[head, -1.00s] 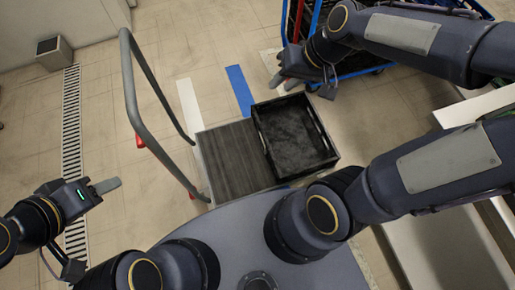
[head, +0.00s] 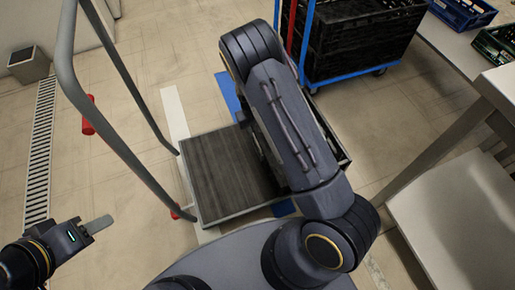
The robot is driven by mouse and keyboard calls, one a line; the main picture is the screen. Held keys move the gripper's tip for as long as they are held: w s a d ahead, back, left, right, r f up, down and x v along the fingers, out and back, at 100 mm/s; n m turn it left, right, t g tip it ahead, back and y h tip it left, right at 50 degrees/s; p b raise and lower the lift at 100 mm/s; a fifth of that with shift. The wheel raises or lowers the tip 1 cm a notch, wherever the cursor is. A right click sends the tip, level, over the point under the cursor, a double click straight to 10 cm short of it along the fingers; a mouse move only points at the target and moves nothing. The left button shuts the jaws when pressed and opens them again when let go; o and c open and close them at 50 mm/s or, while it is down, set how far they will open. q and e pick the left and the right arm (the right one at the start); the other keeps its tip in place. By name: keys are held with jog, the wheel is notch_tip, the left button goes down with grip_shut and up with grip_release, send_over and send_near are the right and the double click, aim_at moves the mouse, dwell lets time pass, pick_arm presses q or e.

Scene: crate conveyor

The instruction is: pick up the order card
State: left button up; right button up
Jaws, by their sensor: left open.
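I cannot make out an order card in the head view. My left gripper (head: 97,225) is at the lower left, open and empty, over bare floor. My right arm reaches forward across the middle, and its gripper is hidden behind the arm. Behind that arm, a black crate stands on the cart deck (head: 225,180); only a sliver of the crate's right edge (head: 344,157) shows, and its inside is hidden.
The cart's grey handle (head: 68,60) rises at the left. A blue-framed trolley with black crates (head: 360,45) stands at the back.

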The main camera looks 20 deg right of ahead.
aim_at(258, 146)
jog(key=f+b, duration=0.1)
jog(key=f, duration=0.1)
jog(key=f+b, duration=0.1)
jog(key=f, duration=0.2)
jog(key=shift+s+f+b, duration=0.35)
jog(key=shift+b, duration=0.05)
jog(key=shift+r, duration=0.1)
grip_shut()
